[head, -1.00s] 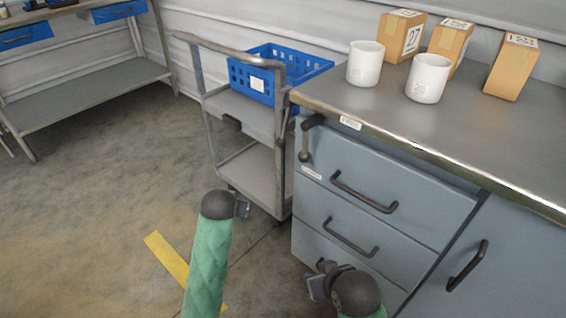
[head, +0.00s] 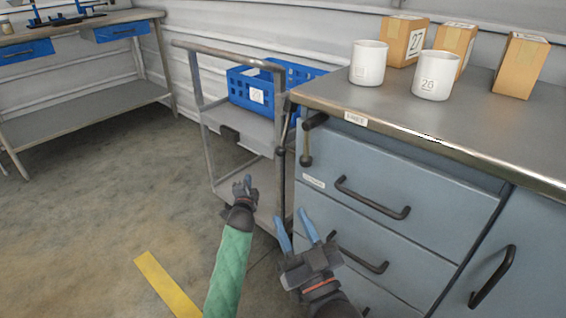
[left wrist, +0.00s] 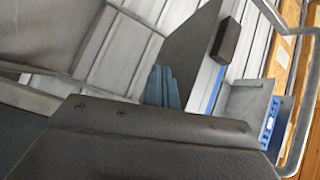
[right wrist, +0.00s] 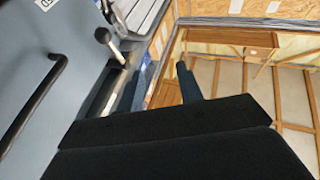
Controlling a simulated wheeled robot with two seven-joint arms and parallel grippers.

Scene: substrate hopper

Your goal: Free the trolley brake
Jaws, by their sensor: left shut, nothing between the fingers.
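The grey trolley (head: 240,124) stands against the left end of the blue cabinet, its bar handle (head: 228,54) at the top. A dark block (head: 229,135) is fixed on its near side; a dark block also shows in the left wrist view (left wrist: 227,40). A thin dark rod with a round knob (head: 281,151) hangs at its right side; I cannot tell which part is the brake. My left gripper (head: 244,183) is shut and empty, in front of the trolley's lower shelf. My right gripper (head: 296,226) is open and empty, in front of the cabinet drawers.
The cabinet (head: 396,205) has a lever with a knob (head: 306,158) at its left corner and protruding drawer handles. White cups (head: 369,63) and cardboard boxes (head: 521,66) stand on top. A blue crate (head: 240,86) sits on the trolley. Open floor with yellow tape (head: 166,283) lies left.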

